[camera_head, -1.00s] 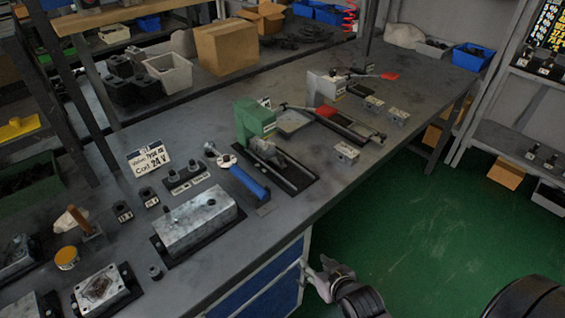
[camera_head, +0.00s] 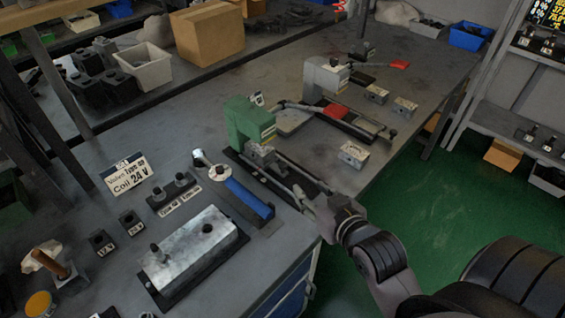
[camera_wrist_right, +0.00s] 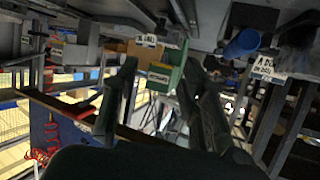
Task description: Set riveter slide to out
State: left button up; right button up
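A green machine (camera_head: 250,125) stands mid-bench, with a grey metal block (camera_head: 262,155) at its foot on a dark base with rails. I cannot read which label says riveter. My right gripper (camera_head: 316,198) is at the bench's front edge, by the near end of the green machine's rails; contact cannot be told. In the right wrist view its fingers (camera_wrist_right: 158,66) are apart and empty, with the green machine (camera_wrist_right: 168,72) beyond them. My left gripper is out of view.
A blue-handled tool (camera_head: 248,198) and a large metal valve block (camera_head: 195,250) lie left of my right gripper. A small labelled block (camera_head: 353,154) sits to its right. A coil sign (camera_head: 128,173) stands at the left. Green floor is open at the right.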

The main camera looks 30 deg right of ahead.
send_near(284, 166)
jog(key=x, duration=0.8)
jog(key=shift+w+f, duration=0.25)
jog(key=shift+w, duration=0.15)
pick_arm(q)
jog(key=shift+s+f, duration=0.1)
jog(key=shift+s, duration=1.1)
pick_arm(e)
grip_shut()
